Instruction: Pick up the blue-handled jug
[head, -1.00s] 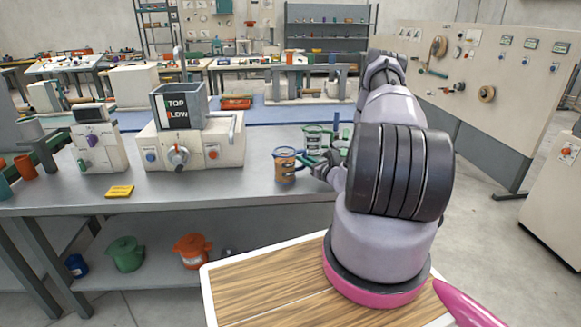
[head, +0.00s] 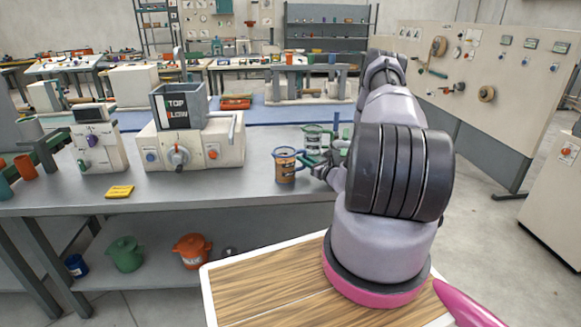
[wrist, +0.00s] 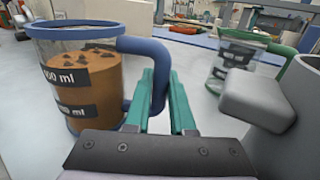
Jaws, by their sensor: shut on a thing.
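The blue-handled jug (head: 284,166) stands upright on the grey workbench, left of my gripper. It is clear with a blue rim and holds a brown content with dark bits. In the wrist view the jug (wrist: 80,85) is at the left, with its blue handle (wrist: 146,62) reaching toward my fingers. My gripper (wrist: 160,95) has green fingers shut on that handle. In the head view my gripper (head: 310,161) is small beside the jug. I cannot tell whether the jug's base touches the bench.
A green-handled clear jug (wrist: 236,58) stands to the right and behind. A grey cylindrical thing (wrist: 285,95) is close at the right of my fingers.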

